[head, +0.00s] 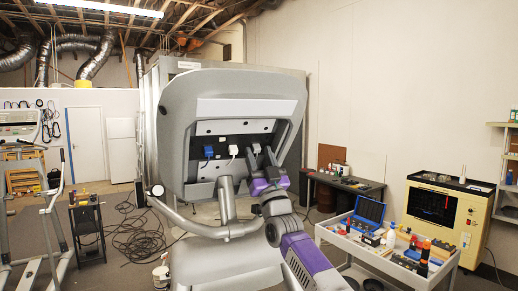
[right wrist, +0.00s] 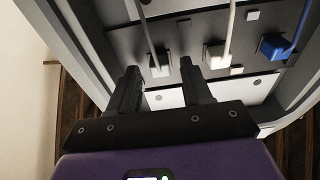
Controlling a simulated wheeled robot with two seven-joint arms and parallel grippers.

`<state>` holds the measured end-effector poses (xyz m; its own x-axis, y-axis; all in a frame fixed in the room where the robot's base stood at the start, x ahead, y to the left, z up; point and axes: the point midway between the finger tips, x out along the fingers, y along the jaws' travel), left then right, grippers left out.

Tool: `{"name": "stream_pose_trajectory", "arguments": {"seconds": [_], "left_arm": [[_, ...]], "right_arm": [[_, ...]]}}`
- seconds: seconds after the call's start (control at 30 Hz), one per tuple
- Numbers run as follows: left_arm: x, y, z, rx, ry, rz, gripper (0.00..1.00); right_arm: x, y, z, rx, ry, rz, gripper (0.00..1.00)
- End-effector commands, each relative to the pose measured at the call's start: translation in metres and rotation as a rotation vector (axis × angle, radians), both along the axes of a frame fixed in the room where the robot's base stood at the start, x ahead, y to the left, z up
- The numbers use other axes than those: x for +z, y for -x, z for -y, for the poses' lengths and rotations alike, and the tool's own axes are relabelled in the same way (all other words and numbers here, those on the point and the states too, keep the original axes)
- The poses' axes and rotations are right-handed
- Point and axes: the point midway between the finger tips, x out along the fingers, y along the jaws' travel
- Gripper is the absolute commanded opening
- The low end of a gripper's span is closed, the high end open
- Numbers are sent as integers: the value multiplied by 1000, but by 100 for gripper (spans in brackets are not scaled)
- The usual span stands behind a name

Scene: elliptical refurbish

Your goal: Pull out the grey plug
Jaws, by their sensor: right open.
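The grey plug (right wrist: 160,66) sits in the dark panel of the machine, with a grey cable running from it. In the right wrist view it shows between the fingertips of my right gripper (right wrist: 159,71), which is open; I cannot tell whether either finger touches it. In the head view the grey plug (head: 256,148) is just left of my right gripper (head: 265,160), which partly covers that area. A white plug (head: 233,150) and a blue plug (head: 208,151) sit to its left in the same panel. My left gripper is not in view.
The white plug (right wrist: 214,55) is close beside the right finger in the wrist view, with the blue plug (right wrist: 275,47) farther off. The machine's grey frame (head: 176,130) surrounds the panel. A cart (head: 375,255) with tools and a blue case stands at the right.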

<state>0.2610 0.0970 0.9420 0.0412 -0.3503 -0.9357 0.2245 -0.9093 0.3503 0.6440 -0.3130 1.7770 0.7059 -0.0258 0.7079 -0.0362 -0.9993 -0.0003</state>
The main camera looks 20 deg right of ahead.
Motion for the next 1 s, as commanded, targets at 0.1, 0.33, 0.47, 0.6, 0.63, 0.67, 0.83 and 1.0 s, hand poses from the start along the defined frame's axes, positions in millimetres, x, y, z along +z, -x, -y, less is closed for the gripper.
{"name": "stream_pose_trajectory", "arguments": {"seconds": [0.1,0.33,0.47,0.6,0.63,0.67,0.83,1.0], "left_arm": [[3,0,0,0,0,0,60],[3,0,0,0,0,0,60],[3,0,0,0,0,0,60],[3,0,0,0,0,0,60],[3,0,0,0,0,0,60],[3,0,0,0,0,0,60],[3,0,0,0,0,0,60],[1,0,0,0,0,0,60]], "right_arm": [[1,-3,0,0,0,-1,49],[1,-3,0,0,0,-1,49],[1,-3,0,0,0,-1,34],[1,-3,0,0,0,-1,12],[1,-3,0,0,0,-1,8],[1,-3,0,0,0,-1,3],[1,-2,0,0,0,-1,0],[0,-2,0,0,0,-1,0]]}}
